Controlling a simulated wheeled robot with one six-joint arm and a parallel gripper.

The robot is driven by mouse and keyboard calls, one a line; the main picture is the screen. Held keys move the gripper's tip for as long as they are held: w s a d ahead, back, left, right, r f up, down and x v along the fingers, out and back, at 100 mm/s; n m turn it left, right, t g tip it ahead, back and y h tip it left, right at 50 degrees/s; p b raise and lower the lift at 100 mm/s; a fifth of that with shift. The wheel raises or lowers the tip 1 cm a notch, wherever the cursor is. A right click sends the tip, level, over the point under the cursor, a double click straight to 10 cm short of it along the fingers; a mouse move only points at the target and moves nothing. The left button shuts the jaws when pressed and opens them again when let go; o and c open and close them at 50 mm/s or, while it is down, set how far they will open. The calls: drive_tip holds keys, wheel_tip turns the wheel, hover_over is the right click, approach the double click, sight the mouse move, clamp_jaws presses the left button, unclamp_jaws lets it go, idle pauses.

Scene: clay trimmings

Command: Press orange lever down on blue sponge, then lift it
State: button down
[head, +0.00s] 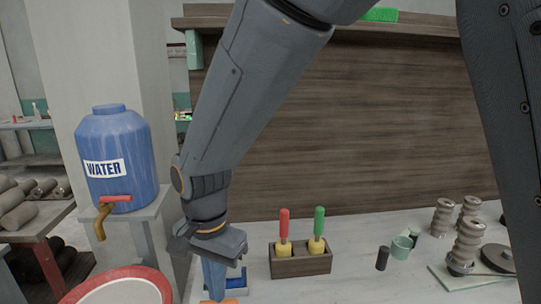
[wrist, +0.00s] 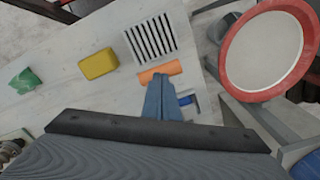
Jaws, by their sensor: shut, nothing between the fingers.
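The orange lever (wrist: 160,72) shows in the wrist view as a short bar just beyond my fingertips. Only a sliver of the orange lever (head: 231,301) shows at the bottom edge of the head view. My gripper (wrist: 159,82) is shut and empty, pointing at the lever's bar; I cannot tell whether it touches. In the head view my gripper (head: 213,288) points down. A blue piece (head: 236,276) stands right beside it, partly hidden by the fingers; it also shows in the wrist view (wrist: 185,99). I cannot tell whether it is the sponge or a frame.
A slotted grate (wrist: 152,38), a yellow block (wrist: 98,64) and a green cloth (wrist: 25,81) lie on the table. A red-rimmed basin (head: 120,271) stands left, below a blue water container (head: 113,160). A wooden holder (head: 300,264) with red and green handles stands right.

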drive_tip(key=shift+f, duration=0.1)
idle(0.3)
drive_tip(key=shift+f, duration=0.35)
drive_tip(key=shift+f+b, duration=0.3)
drive_tip(key=shift+r, duration=0.15)
idle(0.5)
wheel_tip(320, 180, up, 7)
drive_tip(key=p, duration=0.7)
idle(0.4)
